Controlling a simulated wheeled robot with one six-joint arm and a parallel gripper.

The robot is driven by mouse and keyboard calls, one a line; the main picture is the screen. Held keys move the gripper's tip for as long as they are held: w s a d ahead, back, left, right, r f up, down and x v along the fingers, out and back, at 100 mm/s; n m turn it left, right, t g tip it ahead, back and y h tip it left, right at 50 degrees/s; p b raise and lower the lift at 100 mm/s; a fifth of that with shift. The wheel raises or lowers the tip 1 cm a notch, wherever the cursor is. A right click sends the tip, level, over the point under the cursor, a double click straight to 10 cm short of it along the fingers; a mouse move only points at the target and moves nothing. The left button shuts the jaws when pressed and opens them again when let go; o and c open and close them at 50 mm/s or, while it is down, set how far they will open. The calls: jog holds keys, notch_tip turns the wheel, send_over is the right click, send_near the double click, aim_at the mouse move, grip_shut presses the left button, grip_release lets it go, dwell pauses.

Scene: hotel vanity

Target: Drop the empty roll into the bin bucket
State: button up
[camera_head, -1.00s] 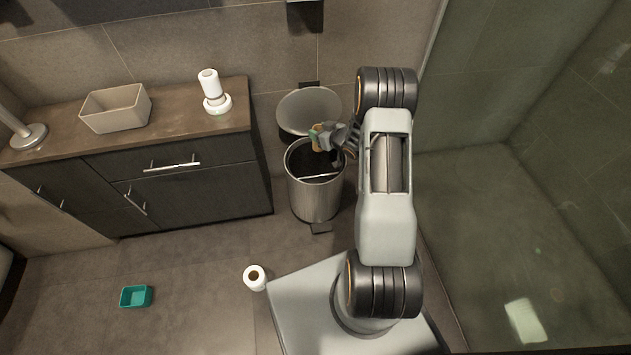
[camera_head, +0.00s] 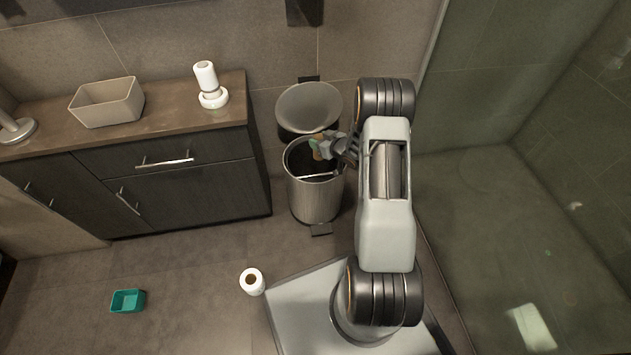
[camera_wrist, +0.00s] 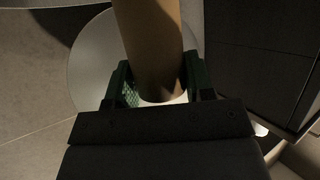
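The empty roll (camera_wrist: 152,45) is a plain tan cardboard tube, seen large in the wrist view between the two green-padded fingers of my gripper (camera_wrist: 160,88). My gripper is shut on it. In the head view my gripper (camera_head: 322,147) is at the mouth of the bin bucket, with the tan roll (camera_head: 316,150) small and partly hidden by the fingers. The bin bucket (camera_head: 316,200) is a round metal pedal bin with a dark inside. Its round lid (camera_head: 308,105) stands open behind the mouth.
A dark vanity cabinet (camera_head: 200,192) stands left of the bin, with a beige box (camera_head: 107,102) and a white roll on a stand (camera_head: 206,80) on top. A white paper roll (camera_head: 252,282) and a teal tray (camera_head: 127,300) are on the floor. A glass shower wall is at right.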

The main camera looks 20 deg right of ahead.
jog(key=o, duration=0.5)
jog(key=shift+p+v, duration=2.4)
jog(key=shift+v, duration=4.5)
jog(key=shift+f, duration=0.1)
